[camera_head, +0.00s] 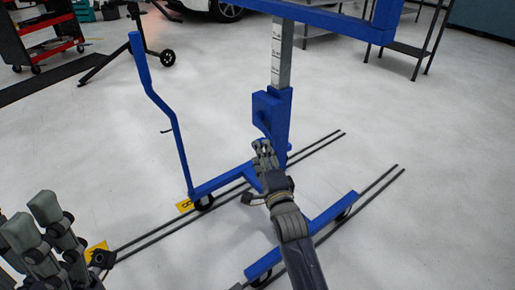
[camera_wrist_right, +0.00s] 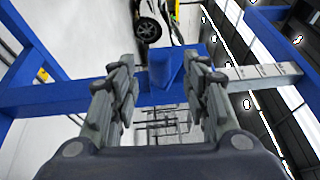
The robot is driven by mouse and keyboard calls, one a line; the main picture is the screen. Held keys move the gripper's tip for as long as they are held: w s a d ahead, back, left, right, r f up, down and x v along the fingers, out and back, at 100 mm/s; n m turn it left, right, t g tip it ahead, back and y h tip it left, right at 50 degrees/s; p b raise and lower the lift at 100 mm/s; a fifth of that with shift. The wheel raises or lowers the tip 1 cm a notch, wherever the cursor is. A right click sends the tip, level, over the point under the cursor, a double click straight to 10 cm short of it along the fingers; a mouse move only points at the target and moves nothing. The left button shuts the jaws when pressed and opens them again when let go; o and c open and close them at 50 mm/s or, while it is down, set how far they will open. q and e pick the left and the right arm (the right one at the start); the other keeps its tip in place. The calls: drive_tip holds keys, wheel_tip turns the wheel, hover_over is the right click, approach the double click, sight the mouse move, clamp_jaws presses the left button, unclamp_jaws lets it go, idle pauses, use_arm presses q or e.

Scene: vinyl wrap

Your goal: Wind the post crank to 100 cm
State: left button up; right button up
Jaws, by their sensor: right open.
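The blue post (camera_head: 281,125) stands upright on a wheeled blue frame, with a grey inner post (camera_head: 281,57) carrying scale marks above its sleeve. Its marks are too small to read. A blue crank housing (camera_head: 267,108) sits on the post's left side. My right gripper (camera_head: 262,149) is just below and in front of this housing. In the right wrist view, its fingers (camera_wrist_right: 163,80) are open, with the blue housing (camera_wrist_right: 165,66) showing between and beyond them. The crank handle cannot be made out clearly. My left gripper (camera_head: 42,232) is at the lower left, away from the post.
A blue upright handle (camera_head: 160,100) rises from the frame's left side. Dark floor rails (camera_head: 320,152) run under the wheels, with yellow markers (camera_head: 185,205) beside them. A red tool cart (camera_head: 45,35) and a car stand at the back. The floor around is mostly clear.

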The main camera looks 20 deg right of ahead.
drive_tip(key=shift+w+d+b, duration=0.1)
drive_tip(key=shift+w+b, duration=0.75)
drive_tip(key=shift+w, duration=1.75)
drive_tip(key=shift+r, duration=0.1)
clamp_jaws()
